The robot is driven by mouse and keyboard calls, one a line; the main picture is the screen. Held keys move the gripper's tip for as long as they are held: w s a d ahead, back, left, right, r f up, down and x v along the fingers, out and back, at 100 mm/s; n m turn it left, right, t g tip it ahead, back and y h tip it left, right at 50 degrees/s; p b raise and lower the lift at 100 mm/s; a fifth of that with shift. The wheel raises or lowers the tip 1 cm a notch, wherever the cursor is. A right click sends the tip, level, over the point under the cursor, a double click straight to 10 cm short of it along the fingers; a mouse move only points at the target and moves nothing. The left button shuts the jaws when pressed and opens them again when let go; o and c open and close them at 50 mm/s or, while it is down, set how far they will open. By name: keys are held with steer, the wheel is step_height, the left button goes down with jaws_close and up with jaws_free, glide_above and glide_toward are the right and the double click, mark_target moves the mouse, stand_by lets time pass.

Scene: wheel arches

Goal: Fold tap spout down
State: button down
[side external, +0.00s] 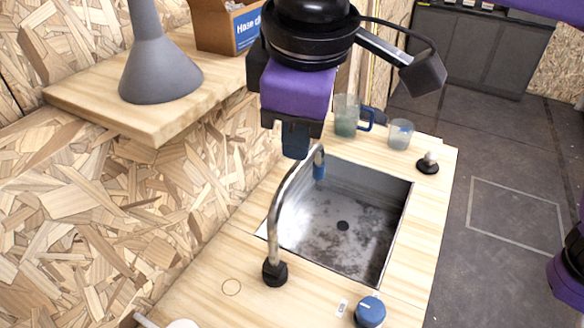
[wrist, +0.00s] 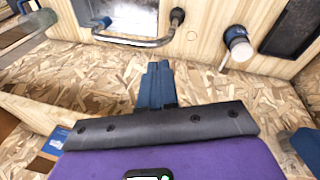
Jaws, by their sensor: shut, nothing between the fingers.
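The tap is a curved metal pipe with a black base (side external: 274,272) beside the sink. Its spout (side external: 284,190) arches up and over the sink, ending in a blue tip (side external: 319,168) that points down. My gripper (side external: 296,156) is shut and empty, fingers pointing down, close to the top bend of the spout on the wall side. In the wrist view the shut blue fingers (wrist: 159,64) lie just short of the spout pipe (wrist: 150,43), with a small gap seen between them. The blue tip also shows there (wrist: 100,22). Contact cannot be confirmed.
The metal sink (side external: 343,258) is sunk in the wooden counter. A blue knob (side external: 370,312) stands at the near edge. A jug (side external: 346,115), a cup (side external: 400,134) and a small black-based fitting (side external: 428,163) stand beyond. A shelf with a grey cone (side external: 160,72) juts from the chipboard wall.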

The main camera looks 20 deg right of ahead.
glide_toward(291, 186)
step_height(291, 186, down, 5)
steer(key=s, duration=0.2)
steer(key=shift+w+f, duration=0.2)
steer(key=shift+w, duration=0.7)
steer(key=shift+w+f, duration=0.2)
steer(key=shift+w, duration=0.65)
steer(key=w+d+f+g+y, duration=0.7)
steer(key=w+d+f, duration=0.4)
steer(key=f, duration=0.3)
steer(key=shift+w+d+f+m+g+y, duration=0.2)
steer(key=shift+d+f+m+g+y, duration=0.1)
steer(key=shift+f+m+y, duration=0.1)
